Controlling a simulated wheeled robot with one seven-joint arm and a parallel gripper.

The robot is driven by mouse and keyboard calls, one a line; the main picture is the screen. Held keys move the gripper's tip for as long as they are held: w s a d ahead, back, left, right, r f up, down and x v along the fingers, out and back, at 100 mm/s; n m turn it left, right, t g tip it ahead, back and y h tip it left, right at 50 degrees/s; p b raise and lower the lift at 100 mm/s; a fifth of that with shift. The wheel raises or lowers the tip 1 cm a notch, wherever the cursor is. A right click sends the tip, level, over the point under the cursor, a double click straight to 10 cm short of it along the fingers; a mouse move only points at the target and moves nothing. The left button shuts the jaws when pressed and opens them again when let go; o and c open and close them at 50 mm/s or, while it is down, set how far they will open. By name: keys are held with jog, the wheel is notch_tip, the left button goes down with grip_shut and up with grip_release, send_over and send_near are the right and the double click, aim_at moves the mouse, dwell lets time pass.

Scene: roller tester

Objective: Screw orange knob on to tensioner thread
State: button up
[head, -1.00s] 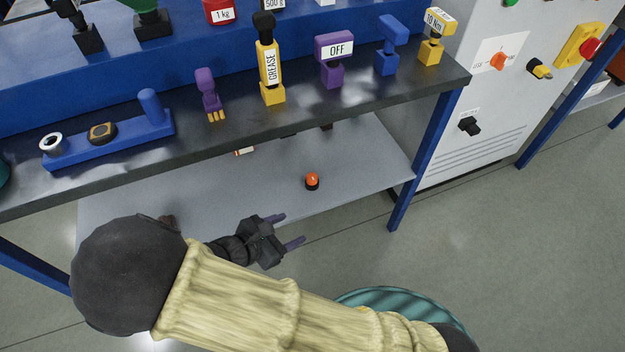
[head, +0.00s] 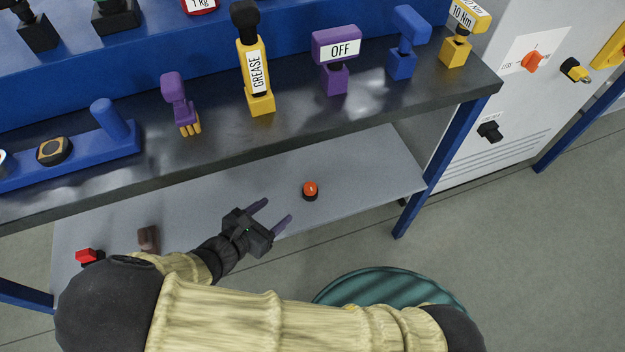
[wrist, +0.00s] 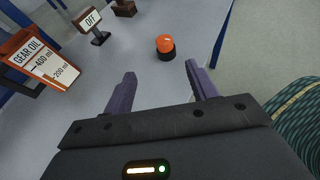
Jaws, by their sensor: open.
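The orange knob (head: 310,187) has a dark base and stands upright on the grey lower shelf (head: 365,170), near its front edge. My gripper (head: 275,212) is open and empty, to the left of the knob, with its purple fingers pointing towards it. In the wrist view the knob (wrist: 165,43) lies ahead of the fingertips, roughly in line with the gap between them (wrist: 160,72). The gripper is apart from it. I cannot make out a tensioner thread in these views.
The dark upper worktop (head: 330,105) overhangs the shelf, with a blue table leg (head: 440,165) to the right. In the wrist view, a gear oil container (wrist: 38,60) and an OFF sign (wrist: 92,22) stand left of the knob. The shelf around the knob is clear.

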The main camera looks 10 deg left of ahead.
aim_at(305, 189)
jog(key=shift+s, duration=0.1)
jog(key=b+x, duration=0.6)
jog(key=x, duration=0.6)
jog(key=shift+d, duration=0.1)
jog(key=shift+d, duration=0.1)
jog(key=shift+w+d+f+b, duration=0.15)
jog(key=shift+w+f+b, duration=0.05)
jog(key=shift+w+b, duration=0.2)
jog(key=b+x, duration=0.1)
jog(key=x, duration=0.1)
jog(key=b+x, duration=0.2)
jog(key=shift+d, duration=0.4)
jog(key=shift+w+r, duration=0.1)
jog(key=shift+r, duration=0.05)
